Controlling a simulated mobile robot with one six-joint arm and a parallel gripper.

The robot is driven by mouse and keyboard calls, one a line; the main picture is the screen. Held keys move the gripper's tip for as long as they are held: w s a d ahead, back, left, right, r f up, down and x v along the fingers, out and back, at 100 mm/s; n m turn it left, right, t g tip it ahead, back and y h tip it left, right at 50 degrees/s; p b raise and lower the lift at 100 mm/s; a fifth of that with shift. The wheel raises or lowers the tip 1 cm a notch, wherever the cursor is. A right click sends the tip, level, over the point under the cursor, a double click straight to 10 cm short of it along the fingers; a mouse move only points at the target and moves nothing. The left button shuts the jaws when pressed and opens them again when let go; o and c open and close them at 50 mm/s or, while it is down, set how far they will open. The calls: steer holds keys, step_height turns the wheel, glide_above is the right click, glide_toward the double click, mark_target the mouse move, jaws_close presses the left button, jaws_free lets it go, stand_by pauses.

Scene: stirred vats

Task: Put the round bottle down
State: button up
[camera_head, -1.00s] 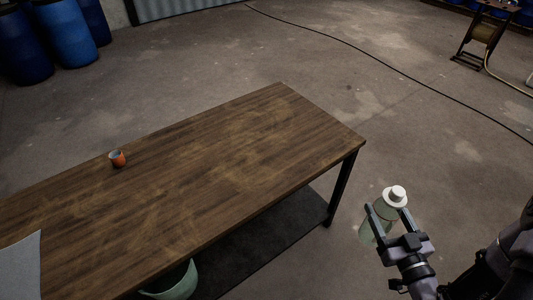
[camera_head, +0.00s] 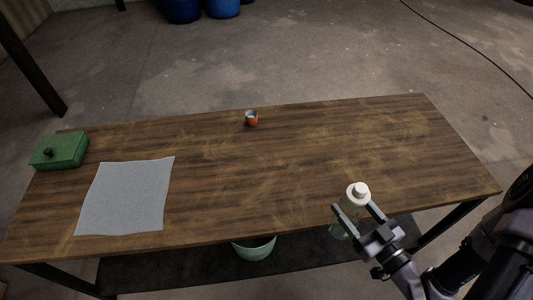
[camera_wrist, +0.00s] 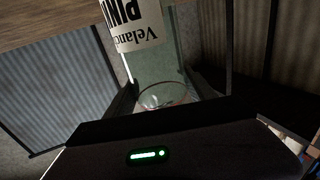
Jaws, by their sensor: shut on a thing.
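The round bottle (camera_head: 349,205) is pale, see-through green with a white cap. My gripper (camera_head: 354,209) is shut on it, one finger on each side below the cap. In the head view the bottle overlaps the front edge of the wooden table (camera_head: 280,170), right of the middle, with its lower part showing in front of that edge. It looks held in the air, roughly upright. In the wrist view the bottle (camera_wrist: 165,62) is between the fingers, with a white label in black print; its upper end is out of frame.
A small orange cup (camera_head: 252,120) stands near the table's back edge. A grey cloth (camera_head: 125,197) and a green box (camera_head: 60,151) with a dark knob lie at the left. A pale green bucket (camera_head: 255,250) is under the table. The table's middle and right are clear.

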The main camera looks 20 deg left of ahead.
steer(key=s+a+n+g+y+p, duration=0.2)
steer(key=s+a+n+g+y, duration=0.15)
steer(key=s+a+g, duration=0.35)
steer(key=w+a+f+n+t+b, duration=0.1)
steer(key=w+a+f+b, duration=0.3)
steer(key=w+a, duration=0.5)
steer(key=x, duration=0.2)
steer(key=shift+a+f+b, duration=0.2)
steer(key=shift+a+b, duration=0.1)
steer(key=shift+b, duration=0.05)
steer(key=shift+s, duration=0.1)
steer(key=o, duration=1.9)
steer(key=shift+f, duration=0.15)
